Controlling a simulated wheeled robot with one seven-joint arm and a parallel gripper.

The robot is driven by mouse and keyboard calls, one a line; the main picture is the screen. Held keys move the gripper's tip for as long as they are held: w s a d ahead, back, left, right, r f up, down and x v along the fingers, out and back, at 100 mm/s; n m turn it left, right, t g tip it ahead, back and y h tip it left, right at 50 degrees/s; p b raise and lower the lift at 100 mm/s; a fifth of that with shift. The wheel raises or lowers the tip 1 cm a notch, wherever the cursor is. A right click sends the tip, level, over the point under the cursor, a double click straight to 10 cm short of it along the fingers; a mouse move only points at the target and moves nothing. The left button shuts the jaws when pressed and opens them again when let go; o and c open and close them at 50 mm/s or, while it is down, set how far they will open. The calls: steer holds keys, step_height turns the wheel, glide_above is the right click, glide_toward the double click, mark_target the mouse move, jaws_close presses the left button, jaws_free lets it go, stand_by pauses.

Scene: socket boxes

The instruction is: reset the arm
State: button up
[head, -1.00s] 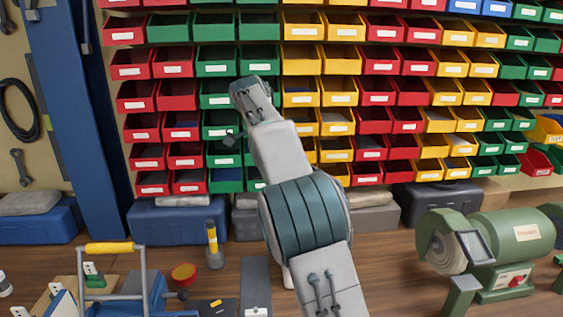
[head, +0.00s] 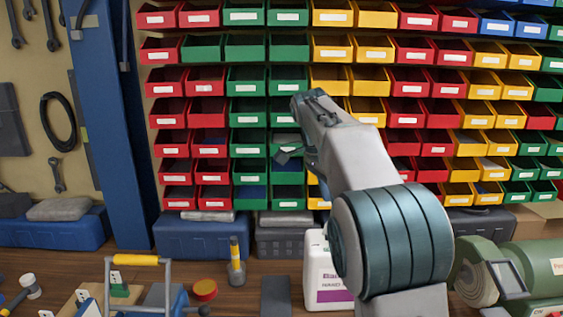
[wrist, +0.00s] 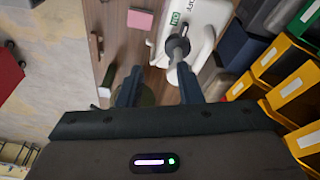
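My arm reaches up in front of the wall of bins in the head view. In the wrist view, the two dark fingers of my gripper (wrist: 159,88) stand well apart. I see nothing clamped between them.
Red, green, yellow and blue bins (head: 247,119) fill the wall. A white jug (head: 322,275) stands beside my arm on the wooden bench. A green bench grinder (head: 535,268) is at right.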

steer(key=s+d+f+n+t+y, duration=0.1)
steer(key=s+f+n, duration=0.3)
steer(key=s, duration=0.5)
steer(key=s+f+n+t+y, duration=0.1)
steer(key=s+f+n, duration=0.4)
steer(key=s, duration=0.5)
steer(key=s+d+f+n+y, duration=0.1)
steer(key=s+f+n, duration=0.4)
steer(key=s, duration=0.4)
steer(key=shift+s+d+f+t, duration=0.35)
steer(key=shift+s+f+t, duration=0.05)
steer(key=shift+f, duration=0.45)
steer(key=shift+s+d, duration=0.1)
